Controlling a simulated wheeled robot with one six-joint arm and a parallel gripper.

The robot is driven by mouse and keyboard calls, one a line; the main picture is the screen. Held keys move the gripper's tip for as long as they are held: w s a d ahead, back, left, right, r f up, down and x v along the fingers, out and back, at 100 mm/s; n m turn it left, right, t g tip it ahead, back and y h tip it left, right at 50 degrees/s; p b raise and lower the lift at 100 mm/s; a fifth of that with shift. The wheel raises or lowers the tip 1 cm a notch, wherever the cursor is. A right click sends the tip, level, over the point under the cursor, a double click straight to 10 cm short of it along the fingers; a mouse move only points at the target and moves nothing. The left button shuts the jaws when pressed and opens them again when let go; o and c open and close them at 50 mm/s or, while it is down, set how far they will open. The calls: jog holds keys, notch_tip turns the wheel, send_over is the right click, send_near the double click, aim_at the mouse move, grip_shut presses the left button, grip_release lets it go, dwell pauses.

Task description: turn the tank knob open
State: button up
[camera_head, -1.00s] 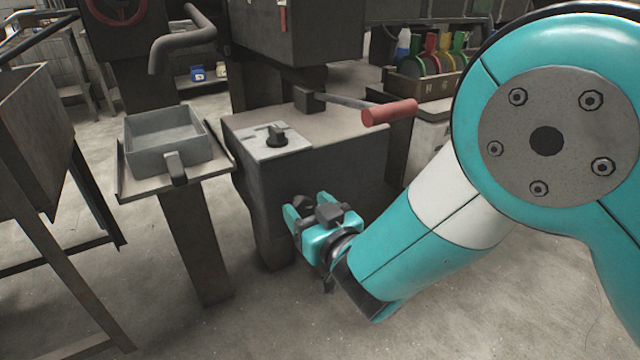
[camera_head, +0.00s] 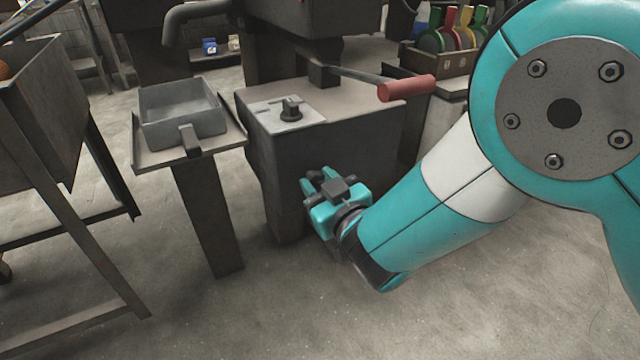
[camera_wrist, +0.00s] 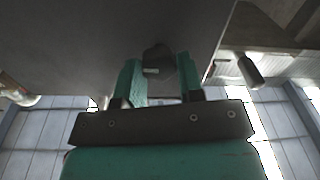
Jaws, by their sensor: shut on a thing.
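The tank is a dark grey box (camera_head: 330,145) in the middle of the head view. A small dark knob (camera_wrist: 158,60) sticks out of its front face, between my fingers in the wrist view. My gripper (camera_head: 320,181) is at the tank's front face in the head view, and its teal fingers also show in the wrist view (camera_wrist: 158,78). It is shut on the knob. The fingers and gripper body hide most of the knob in the head view. A second dark knob (camera_head: 291,108) stands on a pale plate on the tank's top, away from my gripper.
A red-handled lever (camera_head: 405,88) reaches over the tank's top right. A grey tray (camera_head: 182,115) on a post stands to the left, beside a metal bin on legs (camera_head: 45,110). A crate of coloured items (camera_head: 445,60) is behind. The floor in front is clear.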

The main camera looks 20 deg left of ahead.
jog(key=shift+n, duration=0.5)
jog(key=o, duration=0.9)
jog(key=shift+s+d+f+b, duration=0.25)
jog(key=shift+s+d+b, duration=0.15)
jog(key=shift+b, duration=0.65)
jog(key=shift+r+b+v, duration=0.15)
jog(key=shift+b+v, duration=3.95)
jog(key=shift+b, duration=0.65)
jog(key=shift+r+b+v, duration=0.1)
jog(key=shift+b+v, duration=3.95)
jog(key=shift+b, duration=0.7)
